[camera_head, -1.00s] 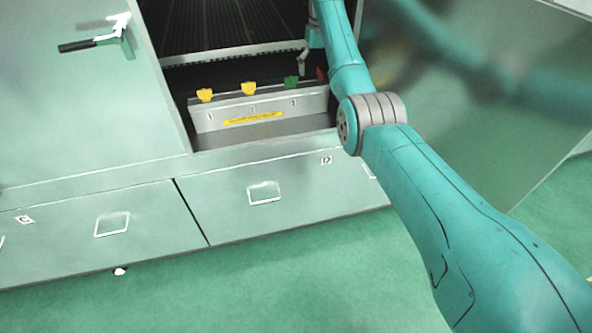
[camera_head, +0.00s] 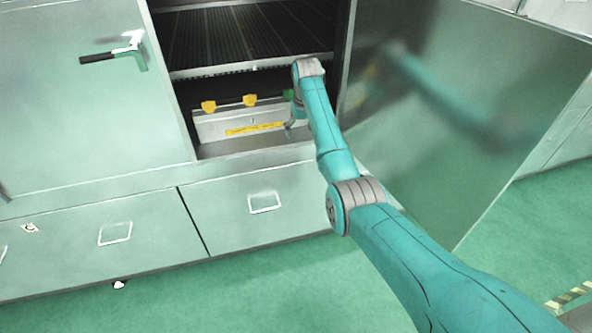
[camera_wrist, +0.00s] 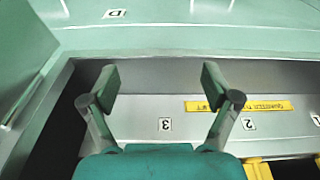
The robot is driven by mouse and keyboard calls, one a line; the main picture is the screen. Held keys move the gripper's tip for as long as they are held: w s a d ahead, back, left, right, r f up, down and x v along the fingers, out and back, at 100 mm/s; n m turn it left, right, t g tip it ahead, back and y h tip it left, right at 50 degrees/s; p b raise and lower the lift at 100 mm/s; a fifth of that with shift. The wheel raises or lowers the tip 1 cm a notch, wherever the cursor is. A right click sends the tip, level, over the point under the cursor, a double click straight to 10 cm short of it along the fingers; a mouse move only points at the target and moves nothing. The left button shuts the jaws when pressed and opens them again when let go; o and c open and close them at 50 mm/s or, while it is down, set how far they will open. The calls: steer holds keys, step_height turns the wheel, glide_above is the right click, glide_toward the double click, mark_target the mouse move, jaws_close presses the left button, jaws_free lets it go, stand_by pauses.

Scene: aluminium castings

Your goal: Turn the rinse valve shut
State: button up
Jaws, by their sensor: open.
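In the head view a row of valve handles stands along the top of a grey panel (camera_head: 214,127) inside the open cabinet. Two yellow handles (camera_head: 208,106) (camera_head: 250,100) are in clear view. A green handle (camera_head: 289,95) is partly hidden behind my arm, and no red handle shows. I cannot tell which one is the rinse valve. The wrist view shows my gripper (camera_wrist: 162,88) open and empty in front of the panel, beside the number 3 plate (camera_wrist: 165,124). Yellow handles (camera_wrist: 257,168) show at its lower edge.
A yellow label strip (camera_head: 255,128) is on the panel. The open cabinet door (camera_head: 440,110) stands to the right of my arm. A slatted rack (camera_head: 245,40) is above the valves. Drawers (camera_head: 264,203) lie below the opening.

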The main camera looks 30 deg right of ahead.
steer(key=s+a+f, duration=0.1)
steer(key=a+f, duration=0.1)
steer(key=f, duration=0.4)
steer(key=s+a+f+t, duration=0.1)
steer(key=s+a+f, duration=0.1)
steer(key=f, duration=0.5)
steer(key=shift+a, duration=0.15)
steer(key=shift+s, duration=0.1)
